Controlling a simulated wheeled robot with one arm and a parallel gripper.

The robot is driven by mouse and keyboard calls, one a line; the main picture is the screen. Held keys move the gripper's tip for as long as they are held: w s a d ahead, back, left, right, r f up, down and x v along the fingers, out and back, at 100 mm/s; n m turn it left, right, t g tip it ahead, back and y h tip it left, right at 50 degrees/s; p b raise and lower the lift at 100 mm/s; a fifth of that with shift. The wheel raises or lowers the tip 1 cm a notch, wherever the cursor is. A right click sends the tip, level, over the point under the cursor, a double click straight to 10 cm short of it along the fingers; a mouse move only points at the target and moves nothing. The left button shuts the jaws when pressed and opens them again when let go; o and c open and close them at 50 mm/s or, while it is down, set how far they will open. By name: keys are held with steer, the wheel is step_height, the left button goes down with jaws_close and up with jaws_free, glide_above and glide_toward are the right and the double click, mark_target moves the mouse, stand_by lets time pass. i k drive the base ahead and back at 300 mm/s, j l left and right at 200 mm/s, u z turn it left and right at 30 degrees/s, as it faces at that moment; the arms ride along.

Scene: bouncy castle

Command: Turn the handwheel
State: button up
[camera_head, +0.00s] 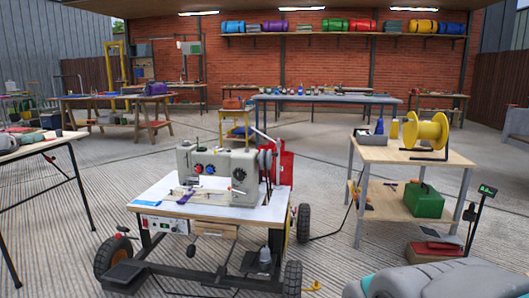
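A beige sewing machine (217,172) stands on a small wheeled table (160,205) in the middle of the head view. A dark round part that looks like the handwheel (265,160) is at the machine's right end, partly against a red object (283,165) behind it. The machine's front carries dark, red and blue knobs. Its turning position is too small to tell. My gripper is not in view, and nothing is seen touching the machine.
A wooden table (375,153) with a yellow reel (428,130) and a green box (424,200) stands to the right. A grey bulky object (435,282) fills the lower right corner. A table edge (30,146) is at left. Open floor (60,250) lies left of the wheeled table.

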mark_target(260, 160)
steer(key=i+l, duration=0.25)
steer(key=i, duration=0.25)
steer(key=i+l+z, duration=0.1)
steer(key=i+l, duration=0.2)
steer(key=i, duration=0.15)
steer(key=i+l, duration=0.25)
steer(key=i, duration=0.25)
steer(key=z, duration=0.05)
